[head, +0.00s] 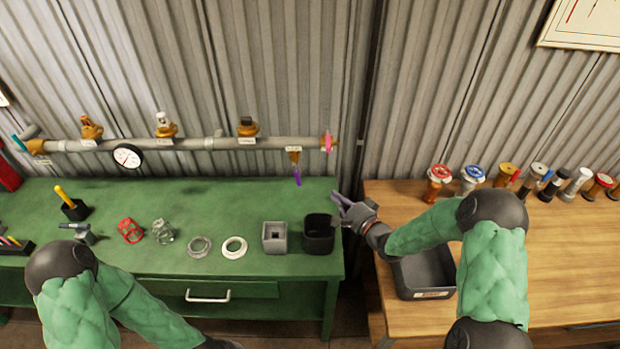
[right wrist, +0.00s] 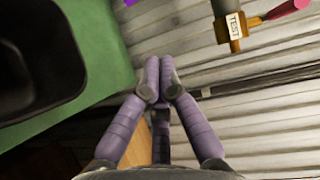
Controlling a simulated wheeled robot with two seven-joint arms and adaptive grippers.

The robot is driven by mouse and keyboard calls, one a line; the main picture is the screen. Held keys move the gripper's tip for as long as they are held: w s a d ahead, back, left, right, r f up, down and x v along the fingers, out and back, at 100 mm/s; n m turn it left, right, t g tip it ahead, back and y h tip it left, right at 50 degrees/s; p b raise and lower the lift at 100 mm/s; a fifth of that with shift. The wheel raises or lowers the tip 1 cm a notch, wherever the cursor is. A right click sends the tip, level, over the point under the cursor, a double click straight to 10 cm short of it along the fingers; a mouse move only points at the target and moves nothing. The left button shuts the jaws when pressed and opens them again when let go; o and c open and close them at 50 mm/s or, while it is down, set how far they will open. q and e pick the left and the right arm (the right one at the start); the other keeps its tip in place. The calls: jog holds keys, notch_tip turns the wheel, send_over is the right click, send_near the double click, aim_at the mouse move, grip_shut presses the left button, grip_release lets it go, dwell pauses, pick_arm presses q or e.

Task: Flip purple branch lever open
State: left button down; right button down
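The purple lever (head: 297,176) hangs down from a brass branch valve (head: 294,156) under the right end of the grey pipe. In the right wrist view, the brass fitting with a TEST tag (right wrist: 235,25) is at the upper right, and only a sliver of purple (right wrist: 130,3) shows at the top edge. My right gripper (head: 340,202) is right of and below the lever, apart from it, beside the green bench's right edge. Its purple fingers (right wrist: 157,92) meet at the tips with nothing between them. My left arm enters at lower left; its gripper is out of view.
A black bin (head: 318,234) and a grey box (head: 274,238) stand on the green bench (head: 200,195) near my right gripper. A dark tray (head: 424,273) sits on the wooden bench under my right arm.

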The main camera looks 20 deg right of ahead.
jog(key=b, duration=0.2)
send_near(297, 175)
jog(key=w+d+f, duration=0.2)
jog(key=w+d, duration=0.2)
jog(key=w, duration=0.1)
jog(key=shift+w+a+f+b, duration=0.15)
jog(key=shift+w+a, duration=0.45)
jog(key=shift+a, duration=0.3)
jog(key=shift+w+a+f+b, duration=0.15)
jog(key=shift+w+a, duration=0.4)
jog(key=shift+a, duration=0.35)
jog(key=shift+w+a+f+m+t+b, duration=0.2)
jog(key=shift+a+b, duration=0.25)
jog(key=shift+b, duration=0.15)
jog(key=shift+w+a+f+m+t+b, duration=0.1)
jog(key=shift+a+m+b, duration=0.1)
jog(key=shift+a+b, duration=0.3)
